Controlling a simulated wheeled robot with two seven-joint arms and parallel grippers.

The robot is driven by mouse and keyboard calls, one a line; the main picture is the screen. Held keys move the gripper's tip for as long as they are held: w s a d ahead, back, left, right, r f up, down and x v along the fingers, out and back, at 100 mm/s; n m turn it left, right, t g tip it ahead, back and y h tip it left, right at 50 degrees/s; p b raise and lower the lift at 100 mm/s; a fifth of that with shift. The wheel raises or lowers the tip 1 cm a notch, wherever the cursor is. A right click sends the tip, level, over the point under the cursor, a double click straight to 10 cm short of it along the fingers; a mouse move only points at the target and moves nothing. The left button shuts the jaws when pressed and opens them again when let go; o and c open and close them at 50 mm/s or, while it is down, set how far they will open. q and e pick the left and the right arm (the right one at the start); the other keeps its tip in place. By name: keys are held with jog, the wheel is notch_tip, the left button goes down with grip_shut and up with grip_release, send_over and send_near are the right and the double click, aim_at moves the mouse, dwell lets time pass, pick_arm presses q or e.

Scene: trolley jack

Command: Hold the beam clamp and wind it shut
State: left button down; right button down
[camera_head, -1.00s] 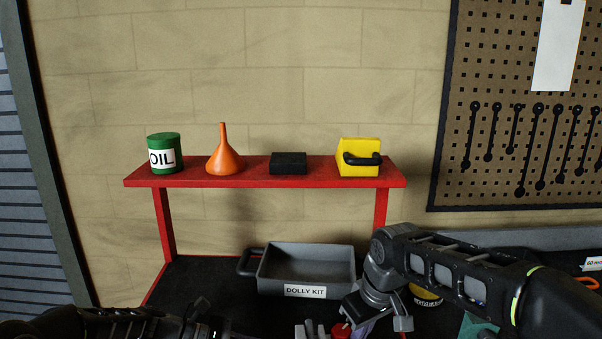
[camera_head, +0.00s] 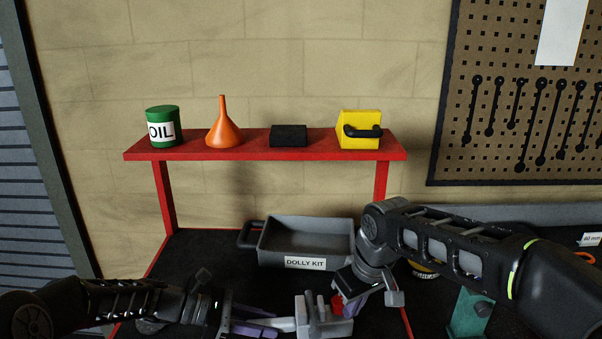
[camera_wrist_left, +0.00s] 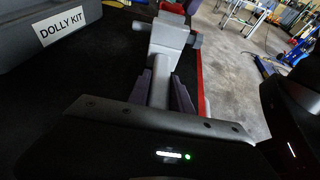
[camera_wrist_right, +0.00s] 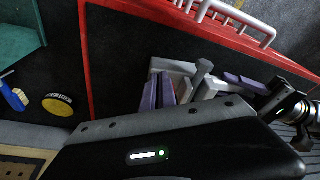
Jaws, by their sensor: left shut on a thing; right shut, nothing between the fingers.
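The beam clamp (camera_head: 316,322) is a light grey block with a bar sticking out to the left and a red part at its right. It also shows in the left wrist view (camera_wrist_left: 168,38) and, partly hidden, in the right wrist view (camera_wrist_right: 210,87). My left gripper (camera_head: 270,329) is shut on the clamp's grey bar, with its purple fingers on either side of it in the left wrist view (camera_wrist_left: 160,92). My right gripper (camera_head: 346,303) is shut and empty, close beside the clamp's red part. I cannot tell whether they touch.
A grey tray (camera_head: 300,243) labelled DOLLY KIT stands behind the clamp on the black top. A red shelf (camera_head: 250,150) behind holds an oil can, funnel, black block and yellow box. A green object (camera_head: 468,315) and a yellow-lidded tin (camera_wrist_right: 58,105) are to the right.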

jog(key=shift+s+a, duration=0.1)
jog(key=shift+a, duration=0.6)
jog(key=shift+s, duration=0.4)
jog(key=shift+d+r, duration=0.1)
jog(key=shift+d, duration=0.1)
jog(key=v, duration=0.3)
jog(key=w+v, duration=0.1)
jog(key=v, duration=0.1)
jog(key=shift+a+r, duration=0.25)
jog(key=shift+r, duration=0.2)
jog(key=shift+w+d+r, duration=0.25)
jog(key=shift+w+d, duration=0.25)
jog(key=shift+d, duration=0.1)
jog(key=shift+w+d+r, duration=0.25)
jog(key=shift+w+d, duration=0.2)
jog(key=shift+d, duration=0.2)
